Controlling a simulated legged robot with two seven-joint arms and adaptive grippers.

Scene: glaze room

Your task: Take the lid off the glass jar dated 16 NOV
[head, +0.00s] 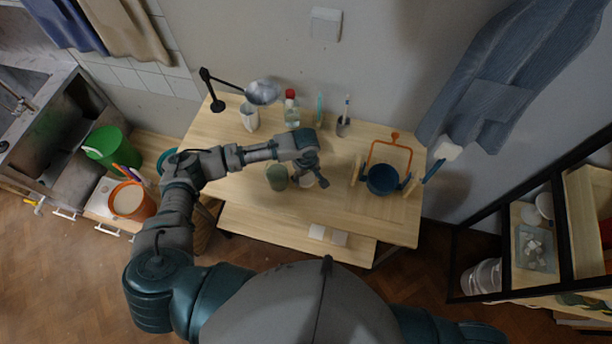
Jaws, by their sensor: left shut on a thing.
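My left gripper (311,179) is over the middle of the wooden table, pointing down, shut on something. A small pale round thing (306,182) shows between and below its fingers. It looks like a lid, but the fingers partly hide it, and I cannot tell whether it still sits on a jar. A greenish glass jar (277,178) stands upright just left of the gripper, apart from it. No date can be read on any jar from here. My right gripper is not in view; only part of that arm shows at the bottom edge.
Two pale tiles (317,232) lie on the lower front shelf. The table's front right is clear.

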